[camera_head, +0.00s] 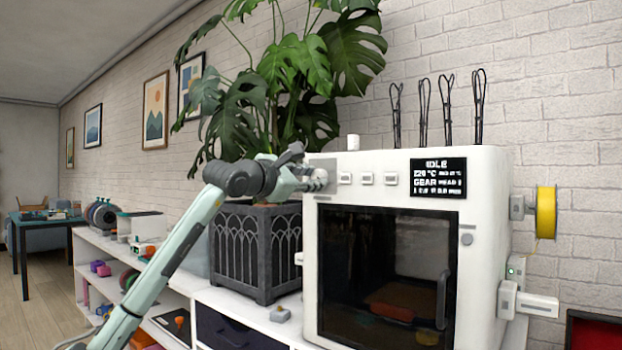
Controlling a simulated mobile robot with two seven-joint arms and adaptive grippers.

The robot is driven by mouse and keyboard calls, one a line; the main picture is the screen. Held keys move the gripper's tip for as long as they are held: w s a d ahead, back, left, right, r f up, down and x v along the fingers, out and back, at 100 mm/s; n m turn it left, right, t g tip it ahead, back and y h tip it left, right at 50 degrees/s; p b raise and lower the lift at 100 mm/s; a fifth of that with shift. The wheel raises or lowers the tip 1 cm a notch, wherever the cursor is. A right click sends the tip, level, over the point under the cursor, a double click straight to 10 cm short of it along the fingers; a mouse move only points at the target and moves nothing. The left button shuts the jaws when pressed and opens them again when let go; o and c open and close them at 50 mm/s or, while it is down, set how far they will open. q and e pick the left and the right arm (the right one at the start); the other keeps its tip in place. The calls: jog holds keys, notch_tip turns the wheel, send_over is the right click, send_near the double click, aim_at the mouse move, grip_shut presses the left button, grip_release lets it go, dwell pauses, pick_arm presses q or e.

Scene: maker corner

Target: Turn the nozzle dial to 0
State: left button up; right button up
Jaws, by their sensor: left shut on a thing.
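The white 3D printer (485,220) stands on the white cabinet, with a dark glass door and a black display (438,178). The display reads IDLE and 220 °C; its smaller lines are hard to read. My left gripper (318,181) reaches in from the left to the top left corner of the printer's front. It is shut on the nozzle dial there, in front of a grey plate (321,162). The fingers hide most of the dial, so I cannot read its setting. My right gripper is not in view.
Several small white switches (367,178) sit right of the dial. A yellow filament spool (546,212) hangs on the printer's right side. A potted plant (256,250) stands close behind my left arm.

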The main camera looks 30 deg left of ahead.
pick_arm(q)
grip_shut()
